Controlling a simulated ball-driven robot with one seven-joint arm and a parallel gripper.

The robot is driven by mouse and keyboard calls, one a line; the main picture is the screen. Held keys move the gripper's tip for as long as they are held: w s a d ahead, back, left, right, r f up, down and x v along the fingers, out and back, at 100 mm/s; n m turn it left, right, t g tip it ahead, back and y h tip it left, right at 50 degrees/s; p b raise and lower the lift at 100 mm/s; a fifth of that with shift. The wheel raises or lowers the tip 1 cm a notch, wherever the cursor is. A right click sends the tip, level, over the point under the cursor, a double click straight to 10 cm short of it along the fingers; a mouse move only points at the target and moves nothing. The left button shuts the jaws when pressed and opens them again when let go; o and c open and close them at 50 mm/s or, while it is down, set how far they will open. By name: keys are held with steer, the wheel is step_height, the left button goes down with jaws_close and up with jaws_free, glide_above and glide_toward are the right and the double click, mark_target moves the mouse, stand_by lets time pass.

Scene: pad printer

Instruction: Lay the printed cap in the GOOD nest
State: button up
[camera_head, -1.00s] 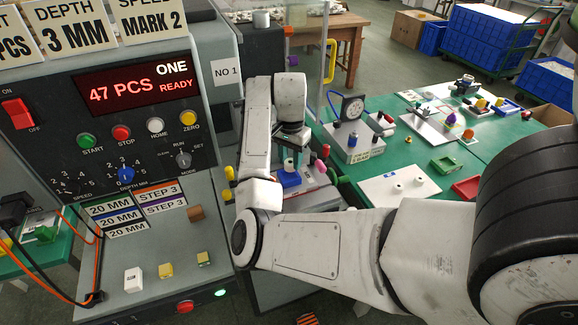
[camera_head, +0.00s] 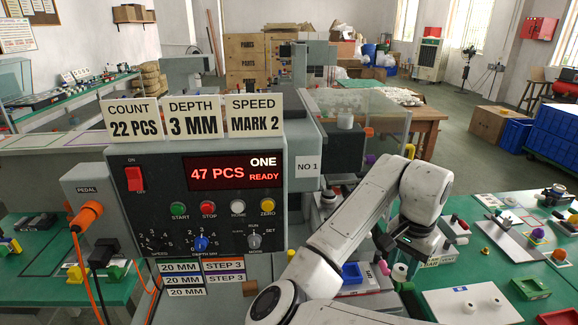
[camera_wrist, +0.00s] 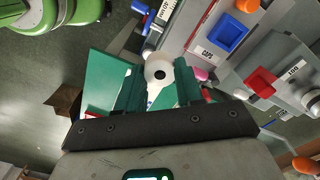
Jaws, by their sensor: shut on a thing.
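My gripper (camera_wrist: 158,90) has two green fingers, shut on a white round cap (camera_wrist: 158,72) with a dark spot at its middle. In the head view, a white piece (camera_head: 399,272) shows just below my wrist; it looks like the held cap, but the fingers are barely visible. It is left of the white board (camera_head: 445,303), above the machine's side. A green tray (camera_head: 531,288) and a red tray (camera_head: 558,317) lie right of the board. I cannot read which nest is marked GOOD.
The pad printer (camera_head: 200,160) with its red display stands at the left. A blue tray labelled CAPS (camera_wrist: 228,37) and a red block (camera_wrist: 262,82) show in the wrist view. Fixtures and coloured knobs stand behind my arm.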

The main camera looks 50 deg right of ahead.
steer(key=w+a+f+n, duration=0.5)
steer(key=w+a, duration=0.1)
steer(key=w, duration=0.2)
steer(key=w+a+f+n, duration=0.5)
steer(key=w+a, duration=0.2)
steer(key=w, duration=0.2)
steer(key=w+a+f+n, duration=0.2)
steer(key=a+f+n, duration=0.3)
steer(key=a, duration=0.5)
steer(key=w+a+f+n, duration=0.3)
steer(key=a+f+n, duration=0.2)
steer(key=a, duration=0.6)
steer(key=shift+w+a+f, duration=0.15)
steer(key=shift+w+f, duration=0.1)
steer(key=shift+f, duration=0.1)
